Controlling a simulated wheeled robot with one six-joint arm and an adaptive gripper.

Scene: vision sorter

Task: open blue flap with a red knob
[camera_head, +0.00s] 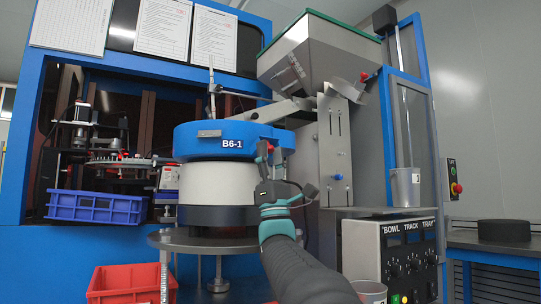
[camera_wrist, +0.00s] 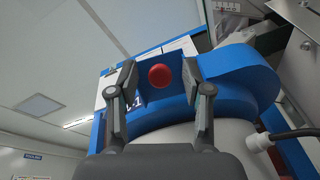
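I cannot tell the flap's edges from the ring. My gripper (camera_head: 264,152) is at the right side of the ring. In the wrist view its two fingers (camera_wrist: 160,68) are spread either side of the knob, apparently not touching it.
A grey hopper (camera_head: 318,62) and metal housing (camera_head: 335,150) stand close right of my gripper. A control box (camera_head: 395,262) and grey cup (camera_head: 405,187) are further right. A blue crate (camera_head: 95,208) and red bin (camera_head: 125,284) are at left. A cable runs right in the wrist view.

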